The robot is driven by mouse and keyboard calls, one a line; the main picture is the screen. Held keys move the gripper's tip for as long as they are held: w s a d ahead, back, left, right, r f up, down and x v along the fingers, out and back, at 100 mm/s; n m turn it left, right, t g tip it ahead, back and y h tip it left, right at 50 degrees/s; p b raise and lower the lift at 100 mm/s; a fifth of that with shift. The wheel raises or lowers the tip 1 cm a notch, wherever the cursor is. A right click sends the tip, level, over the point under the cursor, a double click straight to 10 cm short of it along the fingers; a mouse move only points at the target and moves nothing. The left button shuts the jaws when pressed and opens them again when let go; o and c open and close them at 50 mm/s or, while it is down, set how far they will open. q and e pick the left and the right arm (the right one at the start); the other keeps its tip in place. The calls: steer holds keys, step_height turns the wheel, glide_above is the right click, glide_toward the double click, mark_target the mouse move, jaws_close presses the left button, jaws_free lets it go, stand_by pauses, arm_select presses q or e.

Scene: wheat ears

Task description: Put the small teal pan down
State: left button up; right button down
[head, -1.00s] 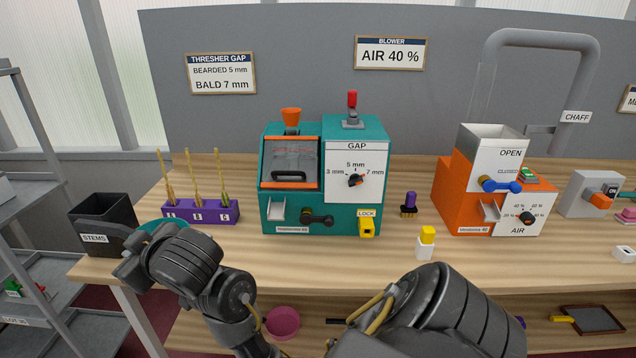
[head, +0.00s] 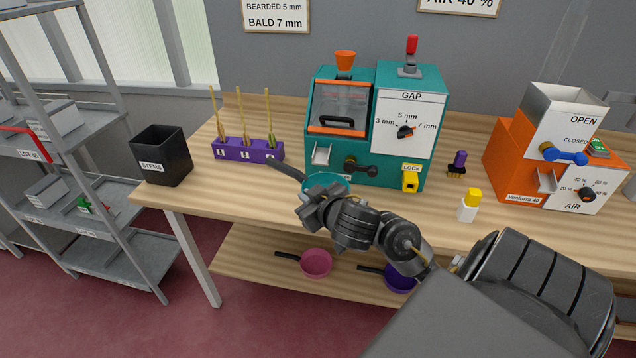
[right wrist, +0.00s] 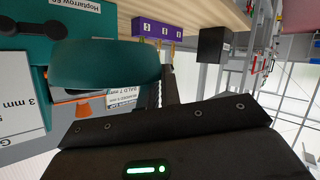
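The small teal pan (head: 327,182) is in front of the teal threshing machine (head: 350,120), with its dark handle pointing left and up. My right gripper (head: 318,200) is shut on the pan and covers part of it. In the right wrist view the pan (right wrist: 105,65) is large, close to the gripper's dark body. The pan appears at the table's front part; I cannot tell how far above the wood it is. My left gripper is not in view.
A purple rack (head: 225,152) with wheat ears and a black STEMS bin (head: 162,160) stand left. A yellow-capped bottle (head: 468,210), a brush (head: 457,165) and the orange blower (head: 510,150) stand right. Pink (head: 316,264) and purple (head: 400,280) pans lie on the lower shelf.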

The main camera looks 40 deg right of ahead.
steer(key=shift+d+f, duration=0.1)
steer(key=shift+d, duration=0.05)
steer(key=w+d+f+b, duration=0.2)
steer(key=w, duration=0.1)
steer(key=w+d+f+b, duration=0.2)
steer(key=w+f, duration=0.1)
steer(key=w+d+f+b, duration=0.2)
steer(key=w+f, duration=0.1)
steer(key=w, duration=0.1)
steer(key=shift+d+f+b, duration=0.2)
steer(key=shift+d+b, duration=0.15)
steer(key=shift+d, duration=0.05)
steer(key=shift+w+d+f, duration=0.25)
steer(key=shift+w+f, duration=0.05)
steer(key=shift+w, duration=0.15)
steer(key=shift+w+d+f+b, duration=0.15)
steer(key=shift+f+b, duration=0.25)
steer(key=shift+f, duration=0.6)
steer(key=shift+w+d+f+b, duration=0.15)
steer(key=shift+f+b, duration=0.25)
steer(key=shift+f, duration=0.55)
steer(key=shift+a+f, duration=0.1)
steer(key=c, duration=1.7)
jaws_free()
steer(key=shift+o, duration=0.5)
